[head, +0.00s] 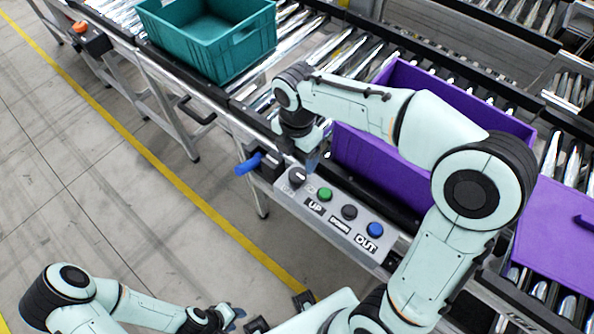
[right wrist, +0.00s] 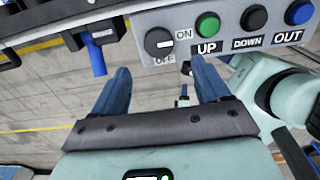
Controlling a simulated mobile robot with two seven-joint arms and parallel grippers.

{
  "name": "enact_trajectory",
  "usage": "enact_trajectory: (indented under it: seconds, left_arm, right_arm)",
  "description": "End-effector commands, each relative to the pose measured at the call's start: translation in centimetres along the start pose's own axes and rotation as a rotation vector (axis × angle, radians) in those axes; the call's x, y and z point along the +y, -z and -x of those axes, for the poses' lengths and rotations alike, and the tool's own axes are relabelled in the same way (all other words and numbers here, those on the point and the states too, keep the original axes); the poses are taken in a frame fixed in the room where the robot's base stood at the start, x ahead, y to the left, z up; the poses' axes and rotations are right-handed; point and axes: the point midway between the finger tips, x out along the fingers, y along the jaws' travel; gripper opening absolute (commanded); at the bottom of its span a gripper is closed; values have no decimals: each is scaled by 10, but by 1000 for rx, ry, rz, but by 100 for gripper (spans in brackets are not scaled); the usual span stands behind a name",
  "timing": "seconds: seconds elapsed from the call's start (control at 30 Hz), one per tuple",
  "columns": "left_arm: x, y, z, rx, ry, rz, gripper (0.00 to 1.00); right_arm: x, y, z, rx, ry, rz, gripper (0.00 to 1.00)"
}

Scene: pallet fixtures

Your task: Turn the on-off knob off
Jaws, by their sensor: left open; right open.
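The on-off knob (right wrist: 158,42) is a round black knob with a white mark, at the left end of a grey control panel (right wrist: 228,17). ON is printed to its upper right and OFF below it. The mark points roughly rightward in the right wrist view. The knob also shows in the head view (head: 297,175). My right gripper (right wrist: 159,73) is open and empty, its blue fingers on either side of the knob's line and apparently short of it. In the head view the right gripper (head: 312,160) hangs over the knob end. My left gripper (head: 236,318) is open, low, away from the panel.
Green UP (head: 325,194), black DOWN (head: 349,212) and blue OUT (head: 375,229) buttons sit right of the knob. A blue handle (head: 248,165) sticks out to its left. A purple crate (head: 385,170) and a teal crate (head: 225,60) stand on the roller conveyor behind.

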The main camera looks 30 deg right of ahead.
Motion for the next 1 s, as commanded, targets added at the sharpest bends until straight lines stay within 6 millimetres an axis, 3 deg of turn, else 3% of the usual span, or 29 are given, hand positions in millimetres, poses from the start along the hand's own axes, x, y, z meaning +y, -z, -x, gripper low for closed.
enact_trajectory:
  seconds: [0.03,0.2,0.4,0.83,0.87,1.0]
  left_arm:
    - [-2,-2,-4,-3,1,1,43]
    - [-4,-4,-9,-6,2,2,43]
    - [-6,-5,-13,-8,2,2,43]
    - [-6,-5,-14,-8,3,2,43]
    - [-6,-5,-14,-8,3,2,43]
    - [-6,-5,-14,-8,3,2,43]
  right_arm:
    - [-2,0,-15,1,7,0,75]
    - [-1,0,-50,0,6,1,75]
    - [0,0,-77,1,3,-1,75]
    - [0,0,-86,0,0,-1,75]
    - [0,0,-86,0,0,-1,69]
    - [0,0,-86,0,0,-1,23]
